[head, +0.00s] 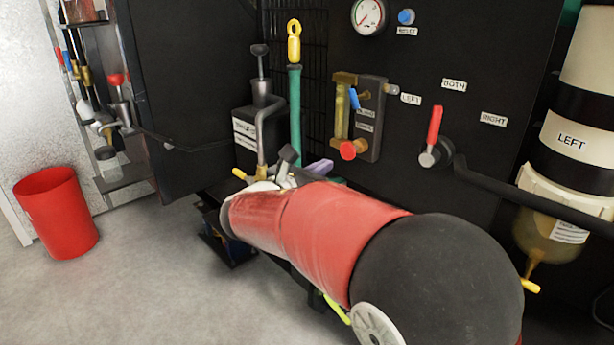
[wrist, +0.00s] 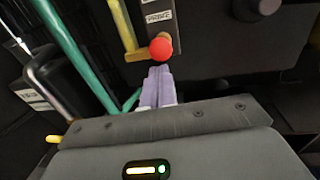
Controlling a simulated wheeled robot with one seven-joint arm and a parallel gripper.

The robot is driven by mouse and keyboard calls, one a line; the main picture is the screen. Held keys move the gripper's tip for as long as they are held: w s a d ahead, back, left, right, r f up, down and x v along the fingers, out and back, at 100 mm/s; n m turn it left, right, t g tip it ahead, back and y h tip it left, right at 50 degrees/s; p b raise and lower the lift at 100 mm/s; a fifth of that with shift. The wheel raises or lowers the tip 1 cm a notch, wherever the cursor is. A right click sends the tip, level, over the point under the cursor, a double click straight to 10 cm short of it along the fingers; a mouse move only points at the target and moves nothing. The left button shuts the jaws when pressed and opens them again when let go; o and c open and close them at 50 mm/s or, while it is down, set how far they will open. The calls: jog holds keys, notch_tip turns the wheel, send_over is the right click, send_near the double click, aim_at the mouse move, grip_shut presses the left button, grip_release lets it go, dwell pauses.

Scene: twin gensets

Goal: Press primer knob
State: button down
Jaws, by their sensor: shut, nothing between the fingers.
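The primer knob (head: 349,149) is a red round knob low on a brass-and-glass fitting on the dark panel, under small labels. In the wrist view the red knob (wrist: 161,49) sits just beyond my fingertips, below a label that seems to read PRIME. My gripper (head: 322,166) is at the knob's lower left in the head view. In the wrist view my gripper (wrist: 160,69) has its pale purple fingers together, with nothing between them. The fingertips look close to the knob; I cannot tell from the wrist view whether they touch. My arm hides the space below.
A blue lever (head: 354,98) is above the knob. A green pipe with a yellow-handled dipstick (head: 294,110) stands to the left, by a black box (head: 259,134). A red selector lever (head: 434,126) and a filter bowl (head: 553,235) are to the right. A red bin (head: 57,213) stands on the floor.

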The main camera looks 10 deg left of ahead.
aim_at(346, 153)
jog(key=x, duration=0.6)
jog(key=shift+w+d, duration=0.1)
jog(key=shift+w, duration=0.05)
